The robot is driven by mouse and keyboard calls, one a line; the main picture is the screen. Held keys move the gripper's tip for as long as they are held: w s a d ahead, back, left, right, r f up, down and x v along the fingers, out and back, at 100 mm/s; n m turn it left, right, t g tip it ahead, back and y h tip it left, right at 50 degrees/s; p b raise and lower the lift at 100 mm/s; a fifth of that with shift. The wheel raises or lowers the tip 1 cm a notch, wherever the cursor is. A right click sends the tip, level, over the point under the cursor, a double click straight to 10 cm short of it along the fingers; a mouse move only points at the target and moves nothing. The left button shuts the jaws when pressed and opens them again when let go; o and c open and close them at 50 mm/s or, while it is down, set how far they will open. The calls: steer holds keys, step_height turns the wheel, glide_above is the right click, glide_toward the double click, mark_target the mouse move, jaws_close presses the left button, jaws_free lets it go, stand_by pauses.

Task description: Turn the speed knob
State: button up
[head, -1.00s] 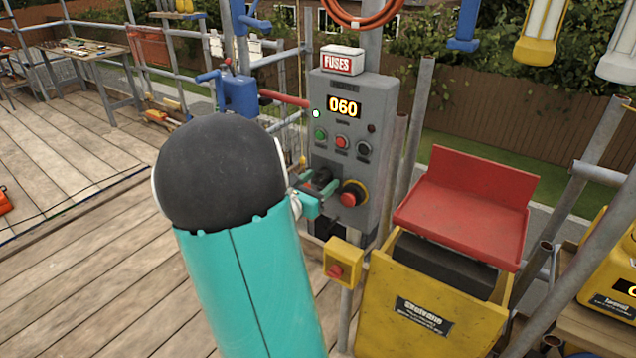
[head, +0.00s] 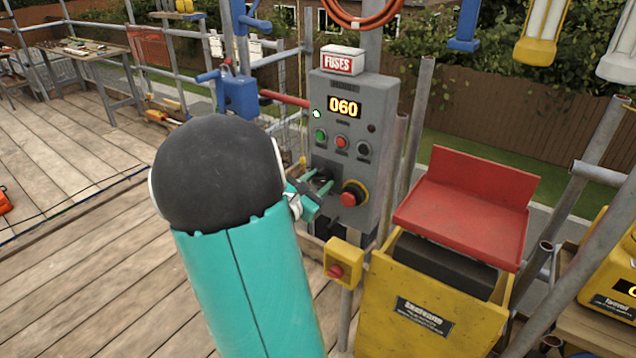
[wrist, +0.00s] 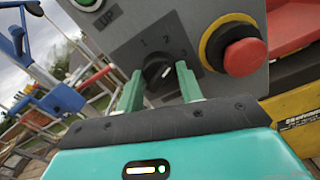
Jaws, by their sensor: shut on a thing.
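The speed knob (wrist: 157,70) is a dark round dial on a grey plate marked 1, 2 and 3 in the wrist view. A small white pointer mark shows on it; I cannot tell exactly which number it points to. My gripper (wrist: 160,80) has its two green fingers on either side of the knob, shut on it. In the head view, my gripper (head: 320,184) reaches the lower left of the grey control box (head: 376,190), and its fingers partly cover the knob. The box's display (head: 344,107) reads 060, and a pale green lamp is lit beside it.
A red emergency stop button (head: 351,195) with a yellow ring sits just right of the knob. Green, red and dark buttons (head: 342,142) are above. A yellow box with a red button (head: 342,262) stands below, and a yellow and red hoist (head: 415,290) is to the right.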

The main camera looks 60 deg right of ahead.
steer(key=m, duration=0.5)
steer(key=shift+m, duration=0.3)
stand_by(0.4)
steer(key=o, duration=1)
steer(key=shift+a, duration=0.1)
steer(key=a, duration=0.4)
steer(key=w+a, duration=0.1)
steer(key=a, duration=0.4)
steer(key=w+a, duration=0.1)
steer(key=a, duration=0.3)
steer(key=shift+w+a, duration=0.1)
steer(key=shift+a, duration=0.15)
